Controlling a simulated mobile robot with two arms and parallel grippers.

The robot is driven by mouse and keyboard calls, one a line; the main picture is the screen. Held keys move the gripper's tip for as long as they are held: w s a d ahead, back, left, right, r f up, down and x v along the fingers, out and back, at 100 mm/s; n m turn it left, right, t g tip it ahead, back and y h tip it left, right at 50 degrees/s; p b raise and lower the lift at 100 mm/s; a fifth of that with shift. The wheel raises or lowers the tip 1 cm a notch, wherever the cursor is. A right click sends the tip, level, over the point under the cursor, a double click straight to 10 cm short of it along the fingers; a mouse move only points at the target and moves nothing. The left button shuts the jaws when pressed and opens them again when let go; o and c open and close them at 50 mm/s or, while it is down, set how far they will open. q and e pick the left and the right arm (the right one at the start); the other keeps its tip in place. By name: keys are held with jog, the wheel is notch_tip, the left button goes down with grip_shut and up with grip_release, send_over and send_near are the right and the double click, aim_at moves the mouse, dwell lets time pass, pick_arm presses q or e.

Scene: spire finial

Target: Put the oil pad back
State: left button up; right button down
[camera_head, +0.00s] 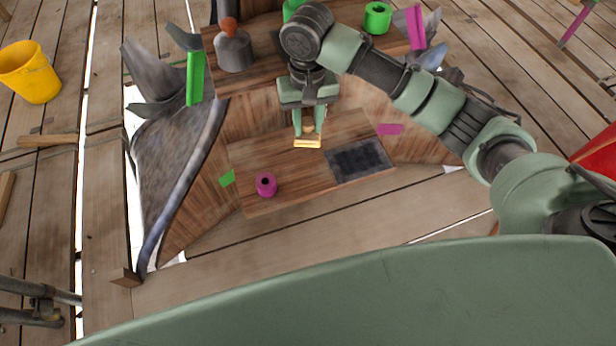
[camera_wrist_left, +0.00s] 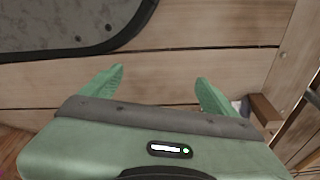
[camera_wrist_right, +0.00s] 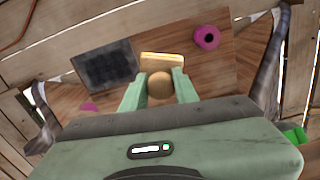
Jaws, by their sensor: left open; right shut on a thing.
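The oil pad looks like a small tan block with a round wooden knob. It shows in the head view (camera_head: 307,143) and in the right wrist view (camera_wrist_right: 162,58). My right gripper (camera_head: 309,128) is shut on its knob (camera_wrist_right: 160,86), with one finger on each side. The pad is over the lower wooden board (camera_head: 290,180); I cannot tell whether it touches. My left gripper (camera_wrist_left: 160,78) is open and empty in the left wrist view, over wooden planks. It is outside the head view.
A dark gridded panel (camera_head: 360,160) lies right of the pad on the board. A magenta ring (camera_head: 266,185) sits to the left. A grey pot with an orange knob (camera_head: 233,48) and green rings (camera_head: 377,17) stand on the upper board. A yellow bucket (camera_head: 30,72) stands far left.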

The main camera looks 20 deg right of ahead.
notch_tip(320, 180, down, 14)
jog(key=b, duration=0.3)
jog(key=shift+f, duration=0.25)
jog(key=shift+f+b, duration=0.75)
jog(key=shift+f, duration=1.4)
pick_arm(q)
jog(key=w+r, duration=0.2)
jog(key=r, duration=0.5)
jog(key=w+r+t, duration=0.1)
jog(key=w+r, duration=0.2)
jog(key=r, duration=0.5)
jog(key=shift+d+r, duration=0.3)
jog(key=shift+f, duration=0.15)
pick_arm(e)
jog(key=shift+f, duration=0.1)
pick_arm(q)
jog(key=shift+w, duration=0.1)
pick_arm(e)
jog(key=c, duration=1.1)
grip_release()
